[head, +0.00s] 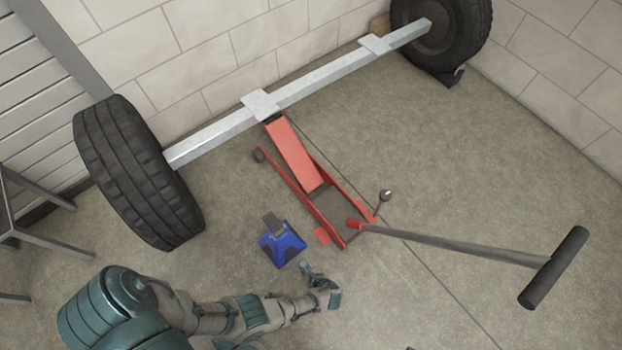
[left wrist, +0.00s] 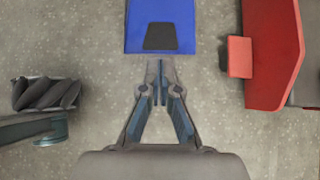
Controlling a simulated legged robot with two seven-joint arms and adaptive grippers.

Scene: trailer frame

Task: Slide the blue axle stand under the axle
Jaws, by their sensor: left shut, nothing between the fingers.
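The blue axle stand (head: 281,246) stands upright on the floor, with a dark grey top. It is in front of the axle (head: 325,79), to the left of the red jack's rear end, and not beneath the axle. In the left wrist view the stand's blue side (left wrist: 162,22) is at the top, with a dark patch low on it. My left gripper (head: 307,269) is low by the stand's near right side. In the left wrist view its fingers (left wrist: 160,66) are shut and empty, pointing at the stand; contact is unclear.
A red floor jack (head: 292,157) reaches under the axle's near plate; its long handle (head: 455,246) extends right. Tyres stand at both axle ends, the near one (head: 135,170) at left. A metal frame (head: 35,230) is at far left. Floor between stand and axle is clear.

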